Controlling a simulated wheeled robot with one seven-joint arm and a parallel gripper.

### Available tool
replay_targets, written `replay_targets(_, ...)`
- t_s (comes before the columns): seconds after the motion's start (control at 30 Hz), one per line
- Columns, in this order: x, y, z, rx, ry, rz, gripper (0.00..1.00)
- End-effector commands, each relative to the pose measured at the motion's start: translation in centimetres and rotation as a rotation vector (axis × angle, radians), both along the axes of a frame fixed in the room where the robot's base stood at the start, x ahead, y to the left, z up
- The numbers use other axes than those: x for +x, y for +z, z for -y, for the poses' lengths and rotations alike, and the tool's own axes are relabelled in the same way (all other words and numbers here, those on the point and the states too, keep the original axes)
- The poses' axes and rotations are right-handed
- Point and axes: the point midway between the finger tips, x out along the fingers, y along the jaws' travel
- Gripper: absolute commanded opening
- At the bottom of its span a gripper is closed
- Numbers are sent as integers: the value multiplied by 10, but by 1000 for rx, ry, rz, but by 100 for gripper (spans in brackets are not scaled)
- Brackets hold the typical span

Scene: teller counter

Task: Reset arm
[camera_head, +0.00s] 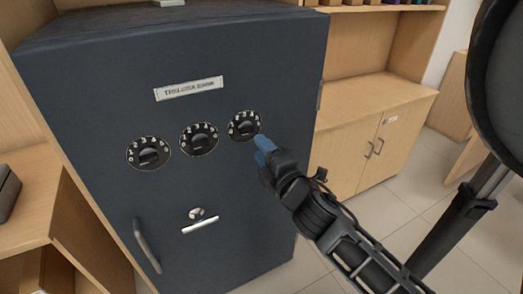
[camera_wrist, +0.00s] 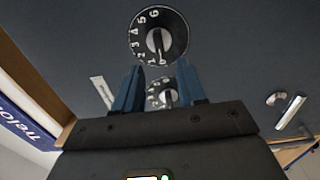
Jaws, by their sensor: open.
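My gripper (camera_head: 264,147) is in front of the dark safe, just below and right of the right dial (camera_head: 244,126). In the wrist view my gripper (camera_wrist: 158,92) has two blue fingers spread apart with nothing between them. A numbered dial (camera_wrist: 158,36) shows just beyond the fingertips, and another dial (camera_wrist: 161,93) shows between the fingers. I cannot tell whether a finger touches the safe. My arm reaches in from the lower right of the head view.
The dark safe (camera_head: 90,85) also has a left dial (camera_head: 148,152), a middle dial (camera_head: 198,139), a label (camera_head: 188,89), a small knob (camera_head: 196,213) and a handle (camera_head: 147,246). Wooden cabinets (camera_head: 345,160) stand to the right. Tiled floor (camera_head: 385,215) is clear beside my arm.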

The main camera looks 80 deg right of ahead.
Motion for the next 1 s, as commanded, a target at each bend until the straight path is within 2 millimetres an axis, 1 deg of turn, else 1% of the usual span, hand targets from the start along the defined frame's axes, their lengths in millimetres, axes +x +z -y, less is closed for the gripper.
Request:
replay_targets(0.33, 0, 0, 0, 1, 1, 0, 40)
replay_targets(0.4, 1, -3, -6, 17, 17, 6, 40)
replay_targets(0.47, 2, -7, -18, 52, 50, 23, 40)
replay_targets(0.57, 3, -19, -55, 170, 149, 75, 40)
replay_targets(0.6, 2, -25, -75, 239, 197, 103, 40)
replay_targets(0.67, -2, -32, -108, 359, 272, 149, 40)
replay_targets(0.7, -7, -35, -129, 443, 319, 178, 40)
replay_targets(0.73, -11, -37, -145, 510, 352, 200, 40)
replay_targets(0.77, -16, -38, -160, 576, 379, 223, 40)
replay_targets(0.8, -23, -39, -179, 666, 413, 249, 40)
replay_targets(0.87, -36, -38, -206, 804, 454, 288, 40)
replay_targets(0.9, -45, -37, -222, 897, 475, 312, 40)
replay_targets(1.0, -69, -30, -256, 1120, 500, 367, 40)
